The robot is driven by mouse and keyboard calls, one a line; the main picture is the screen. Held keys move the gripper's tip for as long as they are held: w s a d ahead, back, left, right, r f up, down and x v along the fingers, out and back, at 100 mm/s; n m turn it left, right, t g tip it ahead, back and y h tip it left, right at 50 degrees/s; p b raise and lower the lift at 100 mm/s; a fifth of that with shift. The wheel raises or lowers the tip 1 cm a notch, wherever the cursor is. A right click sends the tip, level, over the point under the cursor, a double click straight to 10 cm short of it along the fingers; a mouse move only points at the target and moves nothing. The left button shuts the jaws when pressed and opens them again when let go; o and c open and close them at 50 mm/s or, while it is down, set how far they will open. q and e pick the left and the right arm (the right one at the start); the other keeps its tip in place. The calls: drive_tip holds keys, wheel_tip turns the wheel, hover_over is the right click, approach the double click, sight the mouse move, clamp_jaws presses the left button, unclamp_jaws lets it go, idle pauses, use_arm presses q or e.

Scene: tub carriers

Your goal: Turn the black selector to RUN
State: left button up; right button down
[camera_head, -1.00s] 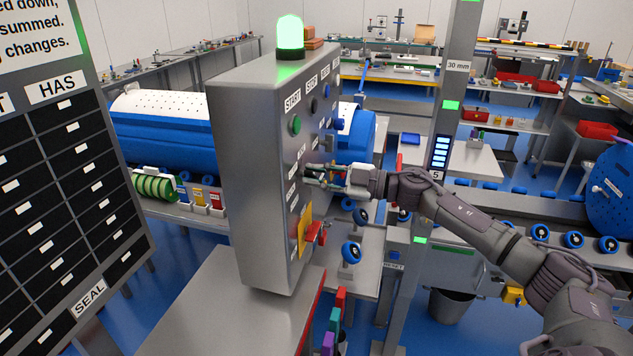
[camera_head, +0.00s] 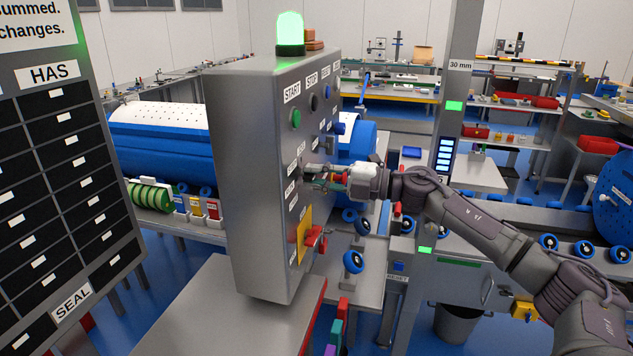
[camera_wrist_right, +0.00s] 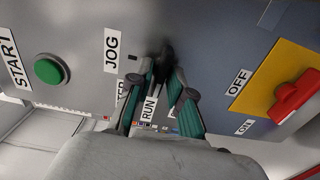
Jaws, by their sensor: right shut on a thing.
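The black selector (camera_wrist_right: 166,56) sits on the grey control panel (camera_wrist_right: 215,45), between the JOG label (camera_wrist_right: 111,50) and the RUN label (camera_wrist_right: 149,109) in the wrist view. My right gripper (camera_wrist_right: 165,80) is shut on it, with a teal-padded finger on each side. In the head view my right gripper (camera_head: 309,176) reaches the panel's face from the right and hides the selector. The fingers also hide part of another label. I cannot tell clearly which label the selector points to. My left gripper is not in view.
A green START button (camera_head: 296,118) is above the gripper on the panel. A red switch (camera_head: 315,237) on a yellow plate (camera_head: 304,222) is below it, beside OFF and ON labels in the wrist view. A green lamp (camera_head: 290,32) glows on top of the box.

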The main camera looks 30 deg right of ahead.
drive_tip(key=shift+n, duration=0.3)
drive_tip(key=c, duration=1.1)
unclamp_jaws()
drive_tip(key=shift+c, duration=0.2)
drive_tip(key=shift+s, duration=0.1)
drive_tip(key=v, duration=1.2)
drive_tip(key=shift+d, duration=0.1)
